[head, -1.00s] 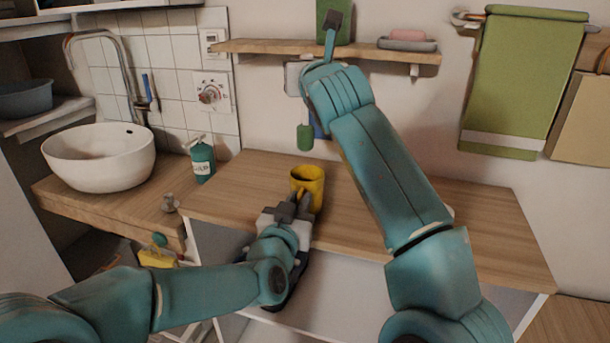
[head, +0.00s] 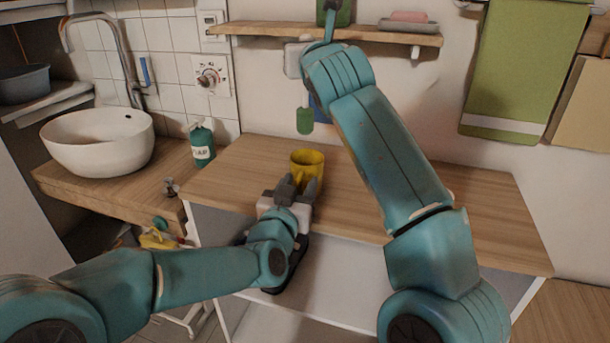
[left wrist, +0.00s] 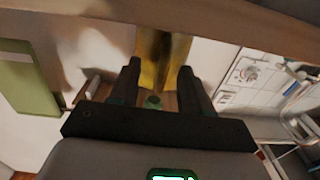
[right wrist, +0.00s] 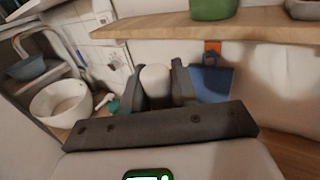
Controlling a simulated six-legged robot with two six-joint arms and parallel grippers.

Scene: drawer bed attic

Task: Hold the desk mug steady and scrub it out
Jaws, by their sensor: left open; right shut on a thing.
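In the left wrist view the mug (left wrist: 163,58) shows between and just beyond the fingers (left wrist: 158,72). My right gripper (right wrist: 155,75) is shut on a pale, rounded part, seemingly the handle of a brush. The green head (head: 305,121) hangs above and apart from the mug. It also shows in the left wrist view (left wrist: 153,102). My right arm hides most of the handle and right fingers.
A wall shelf (head: 260,28) with a green pot is close to my right arm. A blue dustpan (right wrist: 212,82) hangs under it. A white basin (head: 98,145) and green soap bottle (head: 203,147) are left. The desk's right side (head: 480,215) is clear.

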